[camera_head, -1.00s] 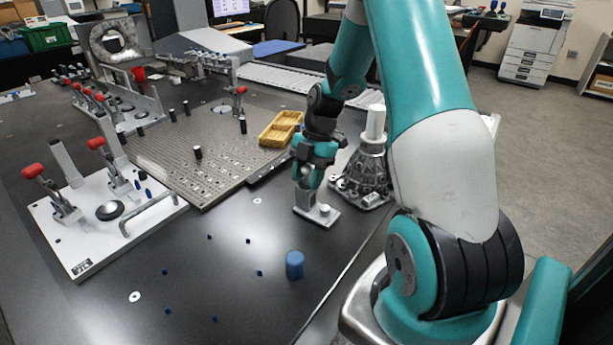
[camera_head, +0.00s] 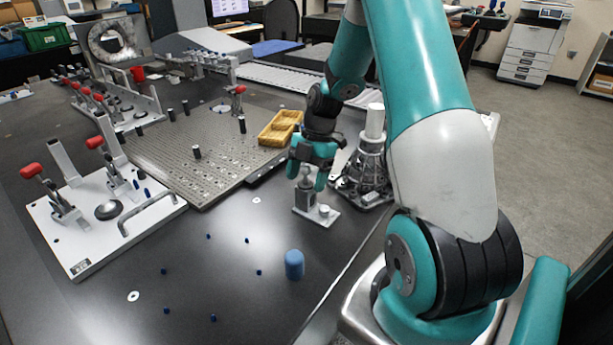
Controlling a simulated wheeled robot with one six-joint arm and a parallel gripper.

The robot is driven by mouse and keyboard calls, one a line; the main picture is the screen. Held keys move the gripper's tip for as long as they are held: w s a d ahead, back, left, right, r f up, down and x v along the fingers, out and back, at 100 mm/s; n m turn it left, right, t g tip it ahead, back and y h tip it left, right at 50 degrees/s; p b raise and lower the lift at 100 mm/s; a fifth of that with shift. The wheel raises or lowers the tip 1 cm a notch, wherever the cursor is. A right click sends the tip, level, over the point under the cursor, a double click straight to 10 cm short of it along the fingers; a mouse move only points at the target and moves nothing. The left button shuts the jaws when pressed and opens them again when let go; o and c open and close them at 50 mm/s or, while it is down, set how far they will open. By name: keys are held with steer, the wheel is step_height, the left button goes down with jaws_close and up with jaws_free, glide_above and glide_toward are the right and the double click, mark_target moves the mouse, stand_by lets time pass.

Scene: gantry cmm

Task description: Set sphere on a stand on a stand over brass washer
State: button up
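My gripper (camera_head: 307,181) points down beside the front right edge of the dark table. Its teal fingers are spread, one on each side of the top of a grey upright piece (camera_head: 306,196) on a small flat plate. This appears to be the sphere on a stand; its top is partly hidden by the fingers, and I see no clear grip on it. A small pale washer (camera_head: 256,200) lies flat left of the plate. Another pale washer (camera_head: 133,296) lies at the front left. Neither shows a clear brass colour.
A grey cast housing (camera_head: 365,178) with a white cylinder stands close right of my gripper. A yellow tray (camera_head: 280,128) is behind. A blue cylinder (camera_head: 294,265) and several small blue pins are in front. A perforated plate (camera_head: 200,160) and clamp fixture (camera_head: 95,225) stand left.

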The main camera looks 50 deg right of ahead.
steer(key=s+p+v, duration=0.1)
steer(key=p+v, duration=0.1)
steer(key=v, duration=1.5)
steer(key=shift+w+r, duration=0.2)
steer(key=shift+w, duration=0.3)
steer(key=s+a+r+m+p, duration=0.15)
steer(key=a+r, duration=0.25)
steer(key=a, duration=0.6)
steer(key=a+r+m+p, duration=0.3)
steer(key=a+r, duration=0.2)
steer(key=a, duration=0.5)
steer(key=s+a+r+m+p, duration=0.3)
steer(key=s+a+m, duration=0.5)
steer(key=s+a, duration=0.8)
steer(key=shift+s+r+t+p, duration=0.2)
steer(key=shift+s+t+p, duration=0.1)
steer(key=shift+s+p, duration=0.35)
